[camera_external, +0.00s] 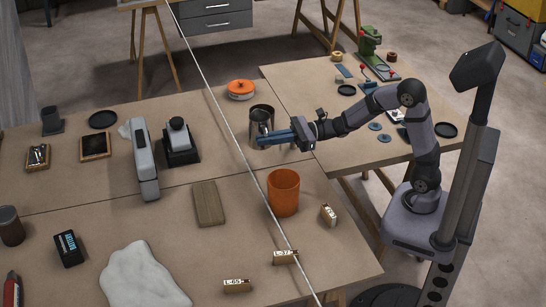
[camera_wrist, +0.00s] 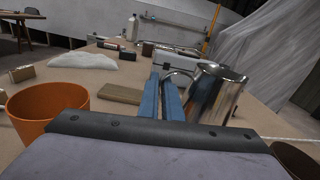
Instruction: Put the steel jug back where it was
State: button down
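The steel jug (camera_external: 257,128) is near the right end of the large table, partly hidden by my fingers in the external view.
An orange pot (camera_external: 284,194) stands in front of my gripper. A pale line (camera_external: 228,123) runs diagonally past the jug. An orange round container (camera_external: 241,89) is behind. A wooden board (camera_external: 208,204) and small labelled blocks (camera_external: 237,286) lie nearby, with bare tabletop between them.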

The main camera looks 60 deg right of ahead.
jog(key=shift+s+r+p, duration=0.25)
jog(key=shift+r+p, duration=0.15)
jog(key=shift+r, duration=0.1)
jog(key=shift+y, duration=0.3)
jog(key=shift+f+b, duration=0.65)
jog(key=shift+f, duration=4.4)
jog(key=shift+f, duration=0.15)
jog(key=c, duration=2.3)
grip_release()
jog(key=o, duration=0.4)
jog(key=shift+c, duration=0.2)
